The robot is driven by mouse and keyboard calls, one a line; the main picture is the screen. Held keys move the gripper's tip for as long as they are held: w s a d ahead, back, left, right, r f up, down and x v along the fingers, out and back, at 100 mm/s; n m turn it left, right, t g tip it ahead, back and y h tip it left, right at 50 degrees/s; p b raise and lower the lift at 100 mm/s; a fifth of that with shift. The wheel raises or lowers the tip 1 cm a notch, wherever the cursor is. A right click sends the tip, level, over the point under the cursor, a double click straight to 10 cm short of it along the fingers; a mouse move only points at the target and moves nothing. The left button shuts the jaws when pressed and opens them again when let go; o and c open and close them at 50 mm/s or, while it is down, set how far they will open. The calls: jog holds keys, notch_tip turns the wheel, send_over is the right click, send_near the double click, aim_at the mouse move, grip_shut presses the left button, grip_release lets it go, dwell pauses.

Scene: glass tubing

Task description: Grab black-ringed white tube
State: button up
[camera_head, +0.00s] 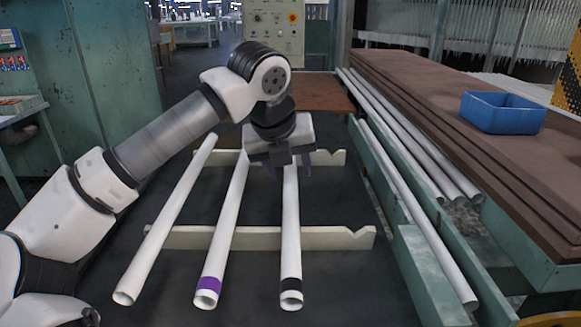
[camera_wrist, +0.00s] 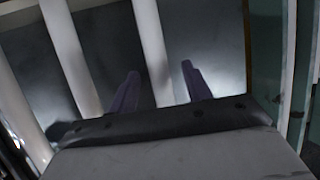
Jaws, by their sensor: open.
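The black-ringed white tube (camera_head: 291,225) lies on the right of three tubes, its open end towards me and a black band near that end. My gripper (camera_head: 288,172) is over its far part, with purple fingers on either side of it. In the wrist view, the open fingers (camera_wrist: 160,70) stand to the left and right of a white tube (camera_wrist: 151,40), which fits the black-ringed one; its ring is out of view there. I cannot tell whether the fingers reach below the tube's top or touch it.
A purple-ringed tube (camera_head: 224,235) and a plain tube (camera_head: 163,232) lie to the left. All three rest across two pale notched rails (camera_head: 333,238). A green bench with grey pipes (camera_head: 420,215) and a blue bin (camera_head: 502,113) stands at right. A free notch shows at the rails' right end.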

grip_shut()
dwell(0.3)
